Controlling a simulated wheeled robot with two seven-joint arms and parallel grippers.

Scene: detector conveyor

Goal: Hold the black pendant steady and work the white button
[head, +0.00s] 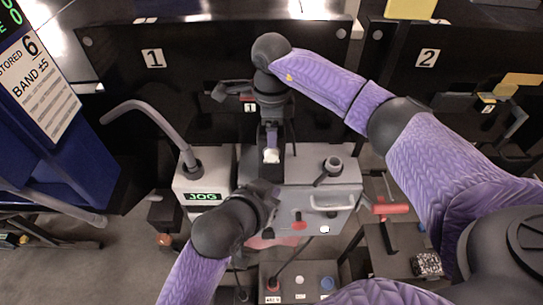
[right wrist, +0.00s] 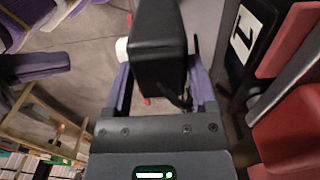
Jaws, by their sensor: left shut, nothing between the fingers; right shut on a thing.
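The black pendant (right wrist: 158,45) is a dark block between the fingers of my right gripper (right wrist: 162,90) in the right wrist view. In the head view my right gripper (head: 271,140) points down the picture at the centre, and the pendant is mostly hidden by it. A small white piece (head: 271,156) shows just below its fingers; I cannot tell whether it is the white button. A white piece (right wrist: 122,48) also shows left of the pendant in the right wrist view. My left gripper (head: 264,188) is shut and empty just below, apart from the white piece.
A grey machine housing (head: 338,180) with a handle and red lever stands right of the grippers. A white JOG box (head: 202,190) with a bent grey tube is at left. A panel (head: 312,270) with red, white and blue buttons lies below. Dark numbered panels (head: 190,60) stand behind.

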